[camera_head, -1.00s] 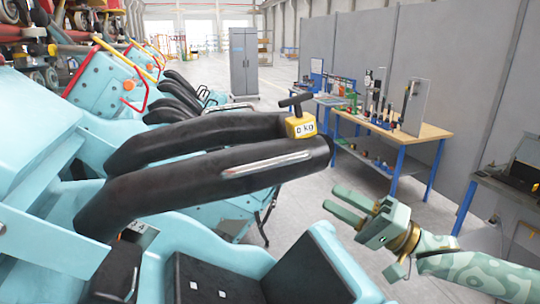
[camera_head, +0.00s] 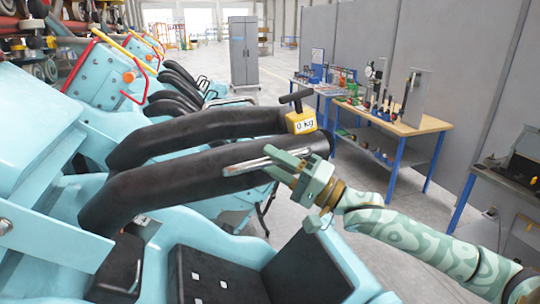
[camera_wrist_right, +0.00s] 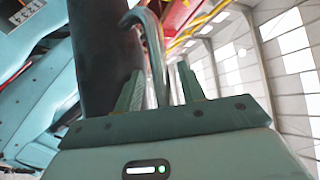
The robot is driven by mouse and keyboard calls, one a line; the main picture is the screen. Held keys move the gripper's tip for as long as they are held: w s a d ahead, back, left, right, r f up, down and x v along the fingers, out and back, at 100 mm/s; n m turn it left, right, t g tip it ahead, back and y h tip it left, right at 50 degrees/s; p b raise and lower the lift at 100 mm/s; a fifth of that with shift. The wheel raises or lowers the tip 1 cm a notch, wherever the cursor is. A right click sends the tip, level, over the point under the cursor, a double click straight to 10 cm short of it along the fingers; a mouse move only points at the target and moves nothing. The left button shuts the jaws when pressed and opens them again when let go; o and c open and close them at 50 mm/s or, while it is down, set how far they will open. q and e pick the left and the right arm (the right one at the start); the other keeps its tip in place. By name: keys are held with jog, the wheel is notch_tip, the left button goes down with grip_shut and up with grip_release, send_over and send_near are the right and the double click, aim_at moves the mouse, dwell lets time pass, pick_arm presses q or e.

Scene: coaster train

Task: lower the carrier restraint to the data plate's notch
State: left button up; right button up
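The carrier restraint (camera_head: 150,188) is a thick black padded bar over the pale blue seat. A silver grab handle (camera_head: 243,167) runs along its near side. My right gripper (camera_head: 280,159) is at the handle's right end. In the right wrist view, the open fingers (camera_wrist_right: 160,92) stand on either side of the handle (camera_wrist_right: 157,58), with gaps showing. A small white plate, apparently the data plate (camera_head: 143,224), is partly hidden below the restraint. It shows numbers 1 to 4 in the right wrist view (camera_wrist_right: 28,12); its notch is not clear. My left gripper is out of view.
A yellow gauge (camera_head: 301,122) reading 0 kg, with a black T-handle, sits on the far bar. The blue seat (camera_head: 325,262) lies below my right arm. A workbench (camera_head: 425,127) with tools stands at the right, beyond open floor.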

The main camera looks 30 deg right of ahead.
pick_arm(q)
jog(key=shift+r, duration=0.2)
pick_arm(e)
jog(key=shift+w+a+r, duration=0.2)
jog(key=shift+w+a, duration=0.15)
jog(key=shift+w, duration=0.15)
